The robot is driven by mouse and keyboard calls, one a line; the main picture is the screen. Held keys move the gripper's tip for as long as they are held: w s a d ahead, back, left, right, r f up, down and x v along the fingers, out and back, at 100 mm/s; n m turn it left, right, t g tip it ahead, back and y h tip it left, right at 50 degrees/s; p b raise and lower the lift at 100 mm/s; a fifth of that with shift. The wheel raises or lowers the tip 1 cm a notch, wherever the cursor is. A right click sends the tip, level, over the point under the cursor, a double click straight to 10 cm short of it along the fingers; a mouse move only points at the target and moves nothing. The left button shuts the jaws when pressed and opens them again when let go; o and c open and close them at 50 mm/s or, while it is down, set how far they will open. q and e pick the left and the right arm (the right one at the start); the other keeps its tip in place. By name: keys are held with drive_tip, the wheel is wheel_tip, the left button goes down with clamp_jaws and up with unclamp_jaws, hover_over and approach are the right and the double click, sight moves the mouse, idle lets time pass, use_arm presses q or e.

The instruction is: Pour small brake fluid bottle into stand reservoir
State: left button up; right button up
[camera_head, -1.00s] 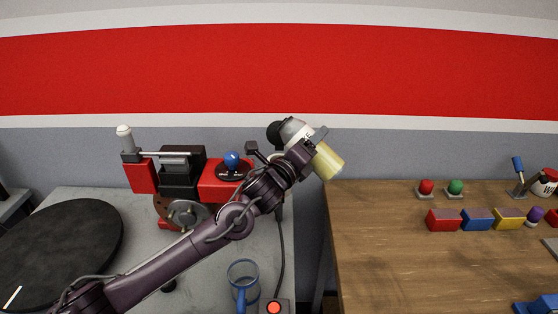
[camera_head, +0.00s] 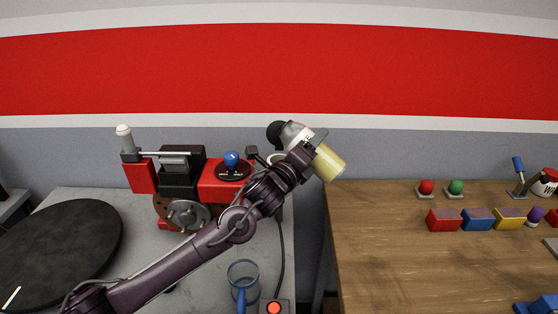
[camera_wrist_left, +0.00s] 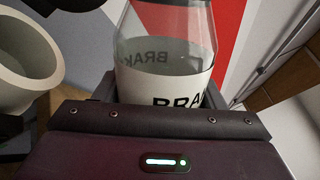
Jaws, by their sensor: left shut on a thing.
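My left gripper (camera_head: 302,154) is shut on a small brake fluid bottle, high over the gap between the two benches. In the left wrist view the bottle (camera_wrist_left: 165,60) shows clear walls and a white label reading "BRAK". A cream open cup, likely the stand reservoir (camera_wrist_left: 22,65), is left of the bottle there, apart from it. My right gripper is not in view.
A red and black machine (camera_head: 182,175) with a blue knob stands on the grey bench, left of my gripper. A blue-handled clear mug (camera_head: 243,281) and a red button box (camera_head: 274,307) are in front. The wooden bench (camera_head: 385,260) has several coloured blocks and free room at left.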

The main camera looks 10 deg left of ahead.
use_arm(q)
drive_tip(key=shift+d+f+n, duration=0.1)
drive_tip(key=shift+f+n, duration=0.05)
drive_tip(key=shift+n, duration=0.25)
idle(0.5)
drive_tip(key=shift+d+r+n+p, duration=0.1)
drive_tip(key=shift+r+n+p, duration=0.4)
drive_tip(key=shift+n, duration=0.4)
idle(1.3)
drive_tip(key=shift+r+n+t+y+p, duration=0.4)
drive_tip(key=shift+r+n+p, duration=0.45)
drive_tip(key=shift+n, duration=0.55)
idle(3.5)
